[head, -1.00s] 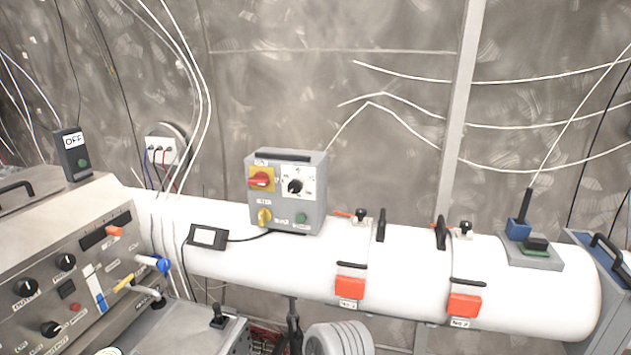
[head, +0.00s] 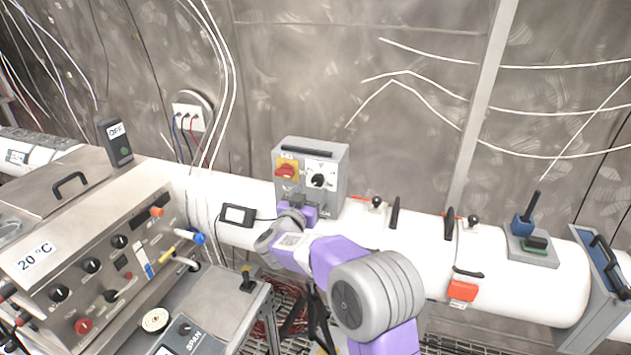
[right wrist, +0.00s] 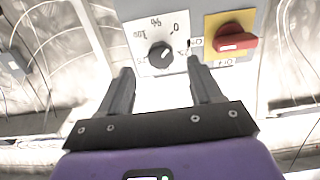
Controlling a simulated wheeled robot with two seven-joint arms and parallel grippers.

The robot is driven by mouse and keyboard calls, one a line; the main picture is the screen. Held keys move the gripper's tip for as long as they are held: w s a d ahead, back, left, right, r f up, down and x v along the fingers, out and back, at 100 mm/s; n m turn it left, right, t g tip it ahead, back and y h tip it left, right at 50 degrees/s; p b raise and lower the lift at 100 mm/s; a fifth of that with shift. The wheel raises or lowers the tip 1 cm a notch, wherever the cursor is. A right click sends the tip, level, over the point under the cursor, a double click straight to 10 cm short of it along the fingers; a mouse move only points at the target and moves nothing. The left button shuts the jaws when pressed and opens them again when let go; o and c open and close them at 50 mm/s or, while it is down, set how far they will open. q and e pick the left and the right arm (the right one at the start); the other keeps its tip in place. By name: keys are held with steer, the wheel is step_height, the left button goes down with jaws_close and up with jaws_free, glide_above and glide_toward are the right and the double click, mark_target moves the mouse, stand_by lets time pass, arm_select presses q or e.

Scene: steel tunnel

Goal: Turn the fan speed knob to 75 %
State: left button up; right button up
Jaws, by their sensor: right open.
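The fan speed knob (head: 318,180) is a round black knob on a white scale plate, at the upper right of the grey control box (head: 335,160). In the right wrist view the knob (right wrist: 160,55) shows upside down, with its percent scale around it; I cannot read the setting surely. My right gripper (head: 297,204) is in front of the box's lower part, below the knob in the head view. In the right wrist view my right gripper (right wrist: 160,68) is open and empty, its fingers apart on either side of the knob and short of it. My left gripper is not in view.
A red rotary switch on a yellow plate (head: 287,170) sits beside the knob; it also shows in the right wrist view (right wrist: 235,40). The box stands on a white pipe (head: 255,192). A small display (head: 237,215) and a steel control panel (head: 100,270) are to the left.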

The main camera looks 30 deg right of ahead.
mark_target(317, 183)
steer(key=x, duration=0.5)
steer(key=shift+w, duration=0.1)
steer(key=c, duration=1)
steer(key=shift+c, duration=0.2)
steer(key=shift+f, duration=0.1)
